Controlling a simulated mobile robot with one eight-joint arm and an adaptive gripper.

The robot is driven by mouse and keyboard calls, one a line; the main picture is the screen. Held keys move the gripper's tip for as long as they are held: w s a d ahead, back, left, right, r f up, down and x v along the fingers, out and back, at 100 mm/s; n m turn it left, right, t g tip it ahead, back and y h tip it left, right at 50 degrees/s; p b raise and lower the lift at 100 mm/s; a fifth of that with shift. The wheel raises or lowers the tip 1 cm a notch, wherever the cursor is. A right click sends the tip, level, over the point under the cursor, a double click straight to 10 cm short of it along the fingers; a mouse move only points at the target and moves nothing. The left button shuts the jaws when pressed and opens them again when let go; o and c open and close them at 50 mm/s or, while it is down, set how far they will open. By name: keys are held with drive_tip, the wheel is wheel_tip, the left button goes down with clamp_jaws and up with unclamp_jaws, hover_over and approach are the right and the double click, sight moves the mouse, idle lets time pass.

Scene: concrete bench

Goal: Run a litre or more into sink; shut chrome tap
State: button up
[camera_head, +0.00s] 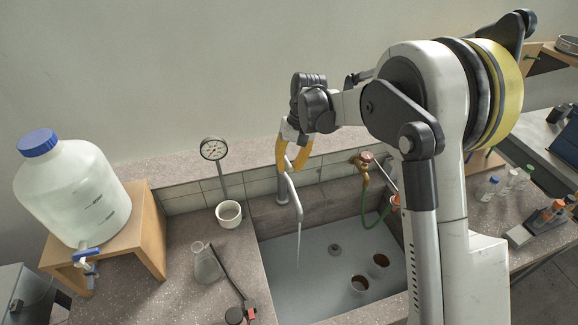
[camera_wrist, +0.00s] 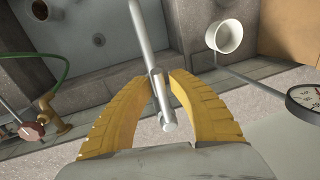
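The chrome tap (camera_head: 295,200) stands at the back edge of the sink (camera_head: 290,285), its spout over the basin. A thin water stream (camera_head: 299,243) runs from the spout. My gripper (camera_head: 291,168) is above the tap, pointing down, with its yellow fingers around the tap's upper part. In the wrist view the chrome lever (camera_wrist: 162,103) lies between the fingers of my gripper (camera_wrist: 162,76); the tips look closed against it from both sides. The spout (camera_wrist: 143,30) runs away beyond them. How much water stands in the sink I cannot tell.
A brass tap (camera_head: 363,168) with green hose is right of the chrome tap. A gauge (camera_head: 213,150), white mug (camera_head: 229,214), flask (camera_head: 206,265) and large carboy (camera_head: 75,195) stand left.

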clamp_jaws()
drive_tip(key=shift+s+d+f+t+b, duration=0.1)
drive_tip(key=shift+s+f+t+b, duration=0.1)
drive_tip(key=shift+f+t+b, duration=0.7)
drive_tip(key=shift+r, duration=0.2)
drive_tip(key=shift+w, duration=0.1)
drive_tip(key=o, duration=0.5)
unclamp_jaws()
drive_tip(key=v, duration=1.2)
drive_tip(key=shift+d, duration=0.2)
